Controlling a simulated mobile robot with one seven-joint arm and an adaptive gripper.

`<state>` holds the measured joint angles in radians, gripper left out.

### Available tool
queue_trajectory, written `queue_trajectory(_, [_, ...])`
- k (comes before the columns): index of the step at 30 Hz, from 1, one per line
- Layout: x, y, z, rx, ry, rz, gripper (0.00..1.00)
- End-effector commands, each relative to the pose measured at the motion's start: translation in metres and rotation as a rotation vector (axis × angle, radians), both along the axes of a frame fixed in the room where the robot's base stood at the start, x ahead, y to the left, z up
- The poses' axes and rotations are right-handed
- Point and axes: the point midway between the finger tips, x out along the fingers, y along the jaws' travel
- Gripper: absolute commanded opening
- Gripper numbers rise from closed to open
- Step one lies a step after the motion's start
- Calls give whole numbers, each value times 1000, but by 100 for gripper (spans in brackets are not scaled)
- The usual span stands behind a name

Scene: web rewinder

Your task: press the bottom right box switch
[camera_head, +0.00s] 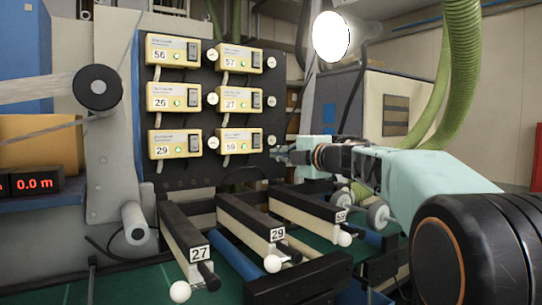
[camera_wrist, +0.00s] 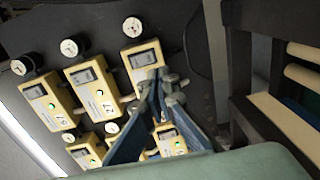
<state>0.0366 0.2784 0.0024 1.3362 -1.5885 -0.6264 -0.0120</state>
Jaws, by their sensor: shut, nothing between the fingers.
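The bottom right box (camera_head: 239,141) is yellow and labelled 59, on the dark panel, with a dark rocker switch (camera_head: 257,141) at its right side. My gripper (camera_head: 282,156) is just right of and slightly below this box, with its fingers shut and empty. In the wrist view the panel appears turned, and the same box (camera_wrist: 136,58) is at the top middle with its grey switch (camera_wrist: 143,58) visible. There the shut fingertips (camera_wrist: 160,80) overlap the box's lower edge, hiding its label. I cannot tell whether they touch it.
Several similar boxes, such as box 27 (camera_head: 231,99) and box 29 (camera_head: 174,144), share the panel (camera_head: 207,170). A round dial (camera_head: 271,140) sits beside the bottom right box. Numbered bars (camera_head: 250,217) project forward below the panel.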

Motion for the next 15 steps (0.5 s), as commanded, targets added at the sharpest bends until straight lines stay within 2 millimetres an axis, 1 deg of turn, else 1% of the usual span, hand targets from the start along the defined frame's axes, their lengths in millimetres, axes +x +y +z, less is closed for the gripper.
queue_trajectory(1, [-8,-6,-2,0,-1,-2,0])
queue_trajectory(6, [-28,-20,-4,0,-1,-2,0])
queue_trajectory(10, [-35,-24,-5,-1,-1,-1,0])
queue_trajectory(15, [-38,-26,-5,0,0,0,0])
